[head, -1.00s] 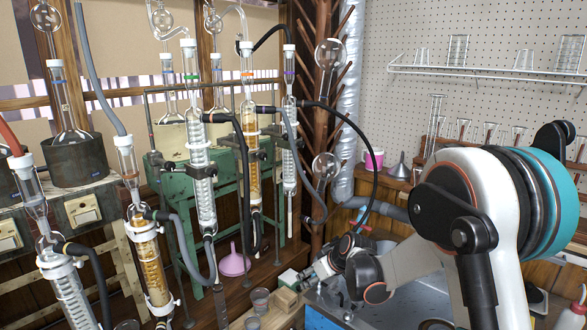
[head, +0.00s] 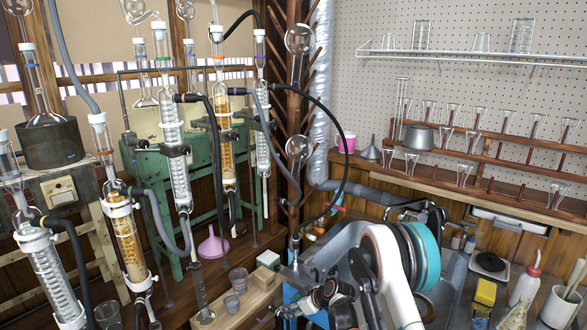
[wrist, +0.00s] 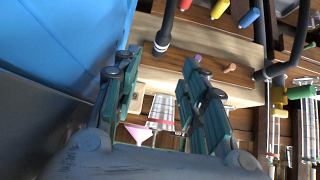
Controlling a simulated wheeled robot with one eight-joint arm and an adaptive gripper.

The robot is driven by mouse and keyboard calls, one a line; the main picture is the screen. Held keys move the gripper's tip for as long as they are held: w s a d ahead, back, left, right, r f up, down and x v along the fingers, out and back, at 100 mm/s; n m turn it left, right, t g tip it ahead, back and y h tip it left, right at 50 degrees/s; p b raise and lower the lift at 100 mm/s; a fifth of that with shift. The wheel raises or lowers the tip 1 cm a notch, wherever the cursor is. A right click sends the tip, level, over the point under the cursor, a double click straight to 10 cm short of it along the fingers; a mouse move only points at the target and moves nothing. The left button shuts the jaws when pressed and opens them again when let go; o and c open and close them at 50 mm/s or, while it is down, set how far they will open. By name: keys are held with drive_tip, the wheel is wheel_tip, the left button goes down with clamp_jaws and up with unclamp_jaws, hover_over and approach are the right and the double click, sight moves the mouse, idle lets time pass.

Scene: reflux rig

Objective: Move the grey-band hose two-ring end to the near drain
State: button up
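In the wrist view a black hose end (wrist: 163,42) with pale rings hangs just beyond and between my fingertips. I cannot tell the ring count or band colour for certain. My gripper (wrist: 162,62) is open, with its green-padded fingers apart and nothing visibly held. In the head view my gripper (head: 284,311) is low, by the near left corner of the sink, partly hidden by my wrist. A long black hose (head: 345,150) arcs from the right condenser down to the sink's left edge. Coloured taps (head: 312,238) sit there; which outlet is the near drain is unclear.
The blue sink side (wrist: 60,45) is close on the left in the wrist view. Another black hose (wrist: 291,60) hangs at right. The glass condensers (head: 125,235) fill the left.

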sight(280, 312)
drive_tip(key=shift+f, duration=0.35)
drive_tip(key=shift+b+x, duration=0.55)
drive_tip(key=shift+x, duration=3.95)
drive_tip(key=shift+c, duration=0.5)
clamp_jaws()
drive_tip(key=shift+d, duration=0.1)
drive_tip(key=shift+s+d, duration=0.95)
drive_tip(key=shift+d, duration=0.2)
drive_tip(key=shift+s+d, duration=0.9)
drive_tip(key=shift+d, duration=0.25)
